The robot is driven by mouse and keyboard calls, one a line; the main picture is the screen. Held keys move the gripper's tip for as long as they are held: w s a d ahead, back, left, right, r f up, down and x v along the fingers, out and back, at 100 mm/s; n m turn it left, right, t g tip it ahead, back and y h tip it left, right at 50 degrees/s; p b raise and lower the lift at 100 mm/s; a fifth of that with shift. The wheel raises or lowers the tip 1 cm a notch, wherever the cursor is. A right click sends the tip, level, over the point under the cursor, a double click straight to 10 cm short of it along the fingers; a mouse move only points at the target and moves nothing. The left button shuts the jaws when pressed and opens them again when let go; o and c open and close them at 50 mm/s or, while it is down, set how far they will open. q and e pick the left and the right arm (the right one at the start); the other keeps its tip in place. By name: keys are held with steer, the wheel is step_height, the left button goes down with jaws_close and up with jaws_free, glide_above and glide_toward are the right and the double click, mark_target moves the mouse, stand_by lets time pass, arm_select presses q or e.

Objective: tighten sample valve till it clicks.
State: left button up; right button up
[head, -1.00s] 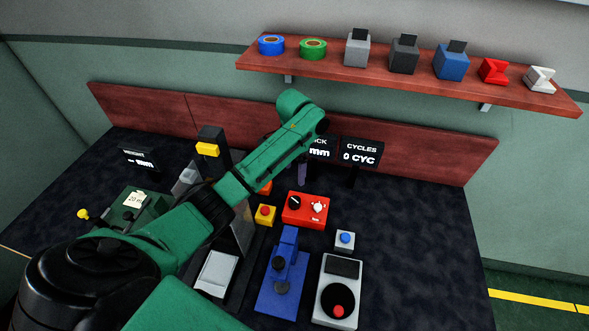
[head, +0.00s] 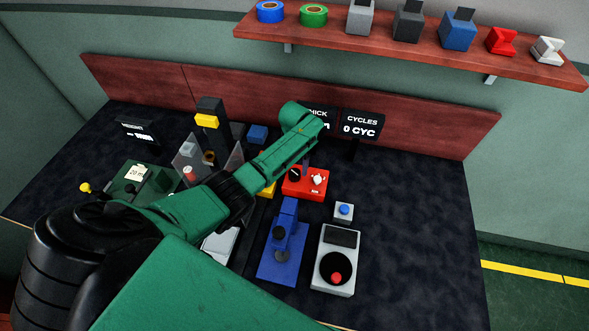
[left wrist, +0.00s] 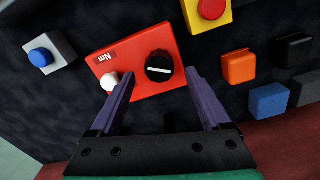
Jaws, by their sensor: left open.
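A red box (head: 305,184) stands mid-table with a black dial (head: 294,174) and a white knob (head: 318,180). It also shows in the left wrist view (left wrist: 122,57), marked "Nm", with the black dial (left wrist: 159,66) and the white knob (left wrist: 109,81). I cannot tell for sure which part is the sample valve; the white knob looks valve-like. My left gripper (left wrist: 163,88) is open and points down. Its purple fingers straddle the near part of the box in the wrist view, with the dial between and beyond them and the knob beside the left finger. Nothing is held. My right gripper is out of view.
A blue press-like device (head: 285,243), a grey unit with a red button (head: 336,258) and a blue button box (head: 344,211) stand in front of the red box. Displays (head: 360,125) stand behind. A shelf (head: 420,47) with several items hangs above. The table's right side is clear.

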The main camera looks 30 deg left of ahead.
mark_target(295, 172)
arm_select(q)
step_height(295, 172, down, 3)
steer(key=shift+w, duration=0.1)
jaws_close()
steer(key=shift+r+m, duration=0.15)
steer(key=shift+m, duration=1.85)
jaws_free()
step_height(295, 172, up, 3)
steer(key=shift+r+p, duration=0.2)
steer(key=shift+p, duration=0.45)
step_height(295, 172, up, 11)
steer(key=shift+b, duration=0.45)
